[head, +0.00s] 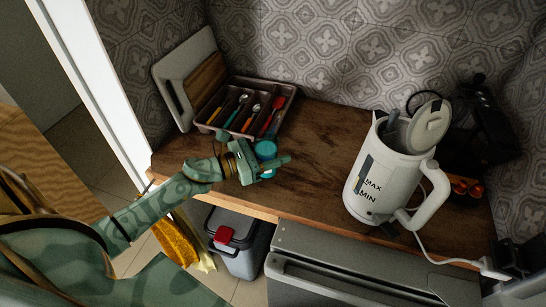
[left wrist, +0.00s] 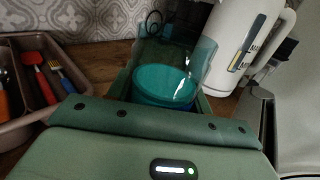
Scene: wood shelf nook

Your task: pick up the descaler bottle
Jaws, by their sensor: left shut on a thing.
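The descaler bottle (head: 266,151) shows in the head view as a teal round cap at my left gripper, near the front edge of the wooden counter. In the left wrist view the bottle's teal cap (left wrist: 165,85) sits between the fingers, with a bluish body partly visible below it. My left gripper (head: 268,166) is shut on the bottle; its fingers hide most of the body. I cannot tell whether the bottle touches the counter. My right gripper is not in view.
A cutlery tray (head: 225,127) and cutting boards (head: 187,75) are behind. A grey bin (head: 240,255) stands below. Counter (head: 325,145) between bottle and kettle is clear.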

